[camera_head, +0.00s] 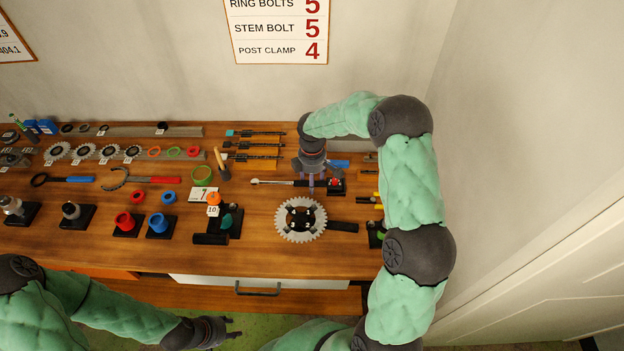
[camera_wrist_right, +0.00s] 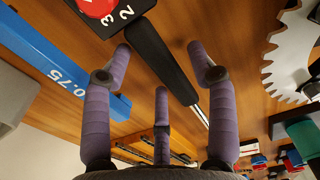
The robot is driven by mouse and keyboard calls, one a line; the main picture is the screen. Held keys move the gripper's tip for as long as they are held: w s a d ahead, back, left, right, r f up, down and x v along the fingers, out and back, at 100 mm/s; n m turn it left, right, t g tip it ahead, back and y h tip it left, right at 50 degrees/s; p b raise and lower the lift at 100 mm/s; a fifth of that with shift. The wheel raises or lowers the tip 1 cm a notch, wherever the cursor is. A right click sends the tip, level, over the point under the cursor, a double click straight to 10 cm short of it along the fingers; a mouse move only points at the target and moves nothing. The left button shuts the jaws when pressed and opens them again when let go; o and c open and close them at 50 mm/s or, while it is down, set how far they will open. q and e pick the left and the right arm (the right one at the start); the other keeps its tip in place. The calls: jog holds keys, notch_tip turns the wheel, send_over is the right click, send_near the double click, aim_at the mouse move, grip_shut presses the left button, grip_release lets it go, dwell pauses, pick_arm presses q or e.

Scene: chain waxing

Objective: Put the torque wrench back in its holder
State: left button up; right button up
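The torque wrench (camera_head: 285,182), with a silver shaft and black handle, lies along the back middle of the table. Its black handle also shows in the right wrist view (camera_wrist_right: 158,62). A black block with a red dial (camera_head: 336,184) and white numbers, also in the wrist view (camera_wrist_right: 108,10), is at the handle end; I cannot tell whether they touch. My right gripper (camera_head: 316,182) is over the handle, with its purple fingers (camera_wrist_right: 163,58) apart on either side of it and not closed. My left gripper (camera_head: 230,327) is in front of the table, empty, its fingers apart.
A toothed chainring with a crank (camera_head: 301,220) lies just in front of the wrench. A blue tool (camera_wrist_right: 65,65) marked 0.75 lies behind the block. Black hex tools (camera_head: 255,145) are at the back left. Bare wood (camera_head: 260,245) shows at the front.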

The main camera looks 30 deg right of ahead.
notch_tip(320, 180, up, 12)
dwell(0.8)
dwell(0.4)
